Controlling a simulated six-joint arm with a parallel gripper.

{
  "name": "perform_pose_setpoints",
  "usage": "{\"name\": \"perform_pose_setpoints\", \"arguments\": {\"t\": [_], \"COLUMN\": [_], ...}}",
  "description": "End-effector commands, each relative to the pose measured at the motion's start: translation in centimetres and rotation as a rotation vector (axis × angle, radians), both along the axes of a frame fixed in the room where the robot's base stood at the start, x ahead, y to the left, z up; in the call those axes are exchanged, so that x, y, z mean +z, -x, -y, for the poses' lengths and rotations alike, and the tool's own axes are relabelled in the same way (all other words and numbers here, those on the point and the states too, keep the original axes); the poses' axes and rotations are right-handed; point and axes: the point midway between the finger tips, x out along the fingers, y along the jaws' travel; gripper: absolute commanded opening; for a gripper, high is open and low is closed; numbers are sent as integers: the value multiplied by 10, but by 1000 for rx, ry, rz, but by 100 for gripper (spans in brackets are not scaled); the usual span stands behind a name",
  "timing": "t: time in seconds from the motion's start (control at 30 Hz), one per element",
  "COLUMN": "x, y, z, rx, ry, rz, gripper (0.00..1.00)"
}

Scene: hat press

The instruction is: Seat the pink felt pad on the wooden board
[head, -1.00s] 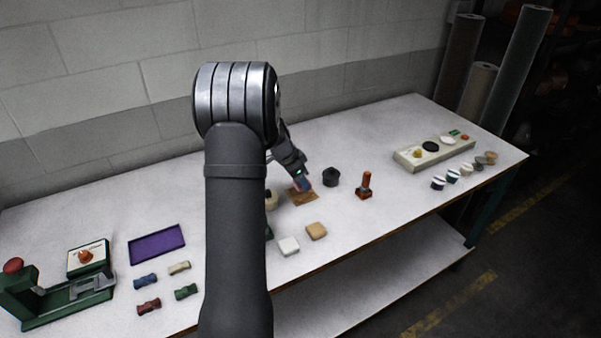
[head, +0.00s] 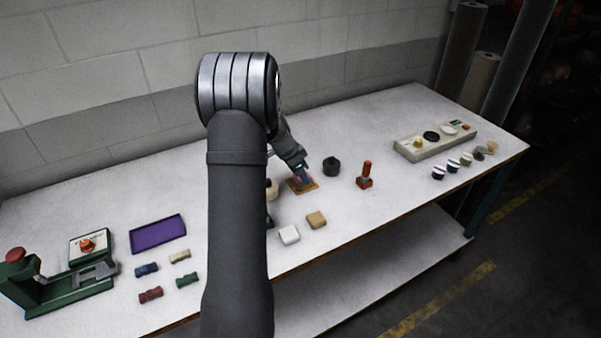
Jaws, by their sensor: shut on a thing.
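The wooden board (head: 292,188) lies flat on the white table near the middle, partly covered by my gripper. My gripper (head: 305,179) points down over the board and is shut on the pink felt pad (head: 308,181). Only a small pinkish patch of the pad shows between the fingers. The pad is at or just above the board; I cannot tell whether they touch.
A white block (head: 289,235) and a tan block (head: 316,220) lie in front. My arm hides part of the table left of the board.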

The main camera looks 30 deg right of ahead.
Motion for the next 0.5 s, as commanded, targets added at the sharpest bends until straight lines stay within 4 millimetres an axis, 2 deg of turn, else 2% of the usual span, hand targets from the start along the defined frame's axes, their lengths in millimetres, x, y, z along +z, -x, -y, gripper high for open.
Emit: {"name": "perform_pose_setpoints", "arguments": {"t": [0.5], "x": [-7], "y": [0], "z": [0], "rx": [0], "ry": [0], "rz": [-1], "gripper": [21]}}
